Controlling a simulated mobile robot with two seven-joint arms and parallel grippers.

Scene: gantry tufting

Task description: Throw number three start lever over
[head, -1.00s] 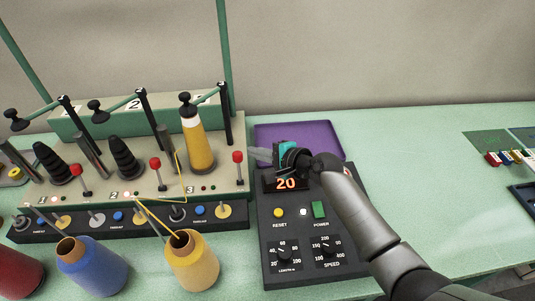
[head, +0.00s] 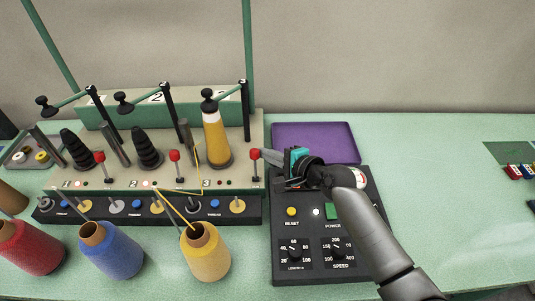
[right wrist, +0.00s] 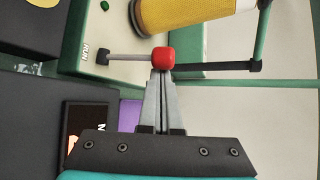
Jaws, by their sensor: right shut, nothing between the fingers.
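The number three start lever, with a red knob (head: 255,154) on a thin grey stem, stands at the right end of the machine's front, right of the "3" mark. In the right wrist view its red knob (right wrist: 163,58) lies just beyond my fingertips. My right gripper (head: 264,155) is shut and empty, its tips at or very close to the knob; I cannot tell whether they touch. In the right wrist view the shut fingers (right wrist: 161,72) point straight at the knob. My left gripper is not in view.
A yellow cone (head: 216,140) stands behind the lever, beside a black post (head: 245,112). Two more red-knobbed levers stand to the left. A control box (head: 285,270) lies under my right arm, with a purple tray (head: 335,140) behind it. Yarn cones stand in front.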

